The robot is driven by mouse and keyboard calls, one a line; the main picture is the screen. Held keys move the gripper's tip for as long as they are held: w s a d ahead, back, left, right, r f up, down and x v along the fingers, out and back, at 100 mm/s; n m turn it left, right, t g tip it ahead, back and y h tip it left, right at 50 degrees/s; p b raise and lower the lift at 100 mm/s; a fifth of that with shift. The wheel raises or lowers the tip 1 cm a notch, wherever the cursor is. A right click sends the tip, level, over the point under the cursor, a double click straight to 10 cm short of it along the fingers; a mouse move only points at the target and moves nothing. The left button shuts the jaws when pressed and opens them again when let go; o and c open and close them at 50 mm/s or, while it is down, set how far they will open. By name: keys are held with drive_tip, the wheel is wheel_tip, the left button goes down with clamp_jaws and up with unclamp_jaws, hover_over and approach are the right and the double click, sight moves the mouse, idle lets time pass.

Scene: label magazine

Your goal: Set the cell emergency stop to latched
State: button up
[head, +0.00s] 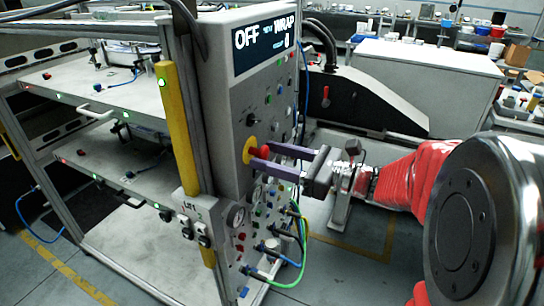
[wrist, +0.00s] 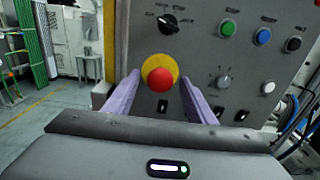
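The emergency stop is a red mushroom button (head: 265,152) on a yellow round plate (head: 250,152), on the front of the grey control panel (head: 238,100). In the wrist view the red button (wrist: 160,79) sits in the middle, with its yellow plate (wrist: 159,62) behind it. My gripper (head: 272,158) is open, with its two purple fingers pointing at the panel. In the wrist view the fingers (wrist: 160,92) stand left and right of the button, with a gap on each side. Whether the fingertips touch the panel, I cannot tell. Whether the button is pressed in, I cannot tell.
A black rotary knob (wrist: 167,23) is above the stop, and a grey selector (wrist: 223,80) is to its right. Green (wrist: 228,28) and blue (wrist: 262,36) buttons are at upper right. A yellow post (head: 178,130) stands left of the panel. Hoses (head: 300,235) hang below.

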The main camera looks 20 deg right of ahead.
clamp_jaws()
idle(0.4)
